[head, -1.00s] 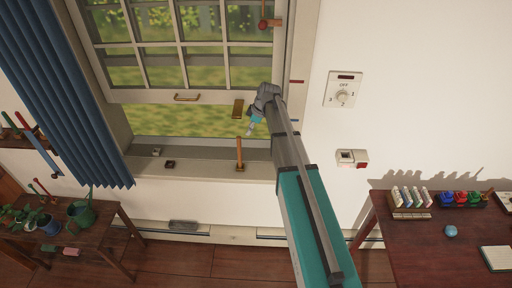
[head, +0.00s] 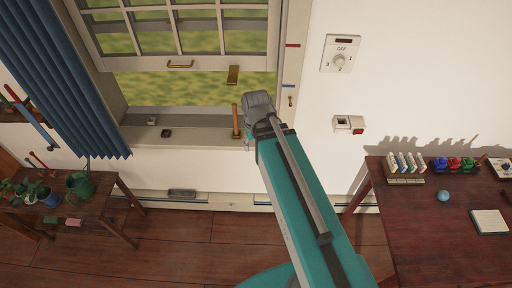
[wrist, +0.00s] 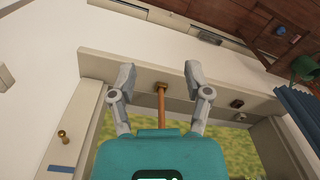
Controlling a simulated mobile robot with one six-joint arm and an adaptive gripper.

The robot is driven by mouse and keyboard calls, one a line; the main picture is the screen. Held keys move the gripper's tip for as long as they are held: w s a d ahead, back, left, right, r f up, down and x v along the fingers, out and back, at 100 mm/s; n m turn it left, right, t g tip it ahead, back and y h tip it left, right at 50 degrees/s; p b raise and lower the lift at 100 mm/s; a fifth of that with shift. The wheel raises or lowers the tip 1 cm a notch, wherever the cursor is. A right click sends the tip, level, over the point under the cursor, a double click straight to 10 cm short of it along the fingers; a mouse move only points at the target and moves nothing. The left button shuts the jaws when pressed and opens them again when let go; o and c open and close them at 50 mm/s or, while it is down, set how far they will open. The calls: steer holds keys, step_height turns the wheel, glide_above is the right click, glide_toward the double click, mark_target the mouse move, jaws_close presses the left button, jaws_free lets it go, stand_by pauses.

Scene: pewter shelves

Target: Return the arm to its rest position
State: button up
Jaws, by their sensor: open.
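My arm reaches up the middle of the head view toward the window, its grey wrist (head: 258,106) close to the right of a wooden stick. In the wrist view my gripper (wrist: 158,76) is open, its two grey fingers spread apart. The wooden stick (wrist: 161,104) shows between the fingers, standing in a small brown base on the sill. I see no finger closed on it. In the head view the stick (head: 236,120) stands upright on the sill, and my fingers are mostly hidden behind the wrist.
The window sash (head: 180,40) is raised above the sill (head: 190,134). A blue curtain (head: 60,80) hangs left. A dial (head: 341,54) and a switch (head: 348,124) are on the wall. A desk (head: 430,240) stands right, a plant table (head: 110,205) left. Open floor lies between.

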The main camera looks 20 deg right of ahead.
steer(key=shift+s+m, duration=0.4)
steer(key=shift+s, duration=0.25)
step_height(320, 180, down, 6)
steer(key=b, duration=0.6)
